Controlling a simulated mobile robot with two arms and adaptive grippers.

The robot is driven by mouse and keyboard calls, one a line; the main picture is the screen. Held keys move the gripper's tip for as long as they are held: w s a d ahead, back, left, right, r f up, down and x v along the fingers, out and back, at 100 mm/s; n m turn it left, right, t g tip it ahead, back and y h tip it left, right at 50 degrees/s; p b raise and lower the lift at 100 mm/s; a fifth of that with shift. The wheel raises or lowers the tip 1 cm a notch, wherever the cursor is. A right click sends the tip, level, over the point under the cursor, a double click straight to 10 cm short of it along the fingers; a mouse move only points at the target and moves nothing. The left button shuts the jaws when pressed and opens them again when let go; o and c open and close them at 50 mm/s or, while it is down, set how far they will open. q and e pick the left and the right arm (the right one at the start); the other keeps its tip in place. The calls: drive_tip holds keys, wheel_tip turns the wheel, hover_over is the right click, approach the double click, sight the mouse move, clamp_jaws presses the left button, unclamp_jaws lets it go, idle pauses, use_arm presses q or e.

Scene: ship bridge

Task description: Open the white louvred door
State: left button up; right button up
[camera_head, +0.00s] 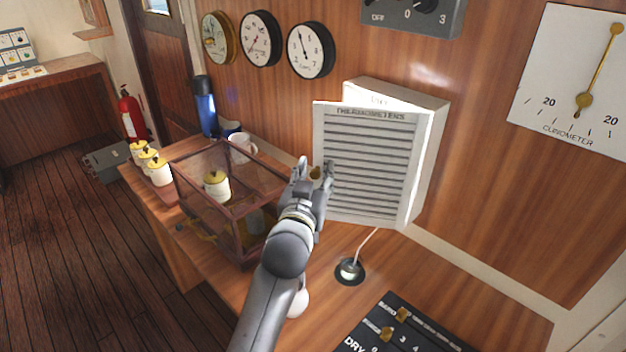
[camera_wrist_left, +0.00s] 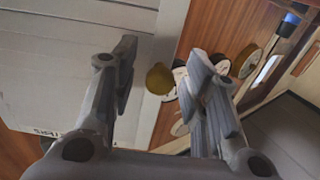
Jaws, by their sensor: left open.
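The white louvred door (camera_head: 365,165), lettered "THERMOMETERS", is on the front of a white wall box (camera_head: 432,150). Its left edge stands out from the box, so it looks ajar, with the hinge side at the right. A small brass knob (camera_head: 316,172) is at the door's left edge. My left gripper (camera_head: 315,167) is open at the knob, with a finger on each side. In the left wrist view the knob (camera_wrist_left: 159,80) shows between the spread fingers, apart from both, and the pale door (camera_wrist_left: 70,70) fills the left. My right gripper is not in view.
A glass-sided case (camera_head: 225,200) stands left of my left gripper on the wooden counter. A white mug (camera_head: 242,148) and blue flask (camera_head: 204,108) are behind it. A corded round fitting (camera_head: 350,270) and dark control panel (camera_head: 405,330) lie in front of the door.

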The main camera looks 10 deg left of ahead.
use_arm(q)
drive_tip(key=s, duration=1.2)
drive_tip(key=shift+a, duration=0.25)
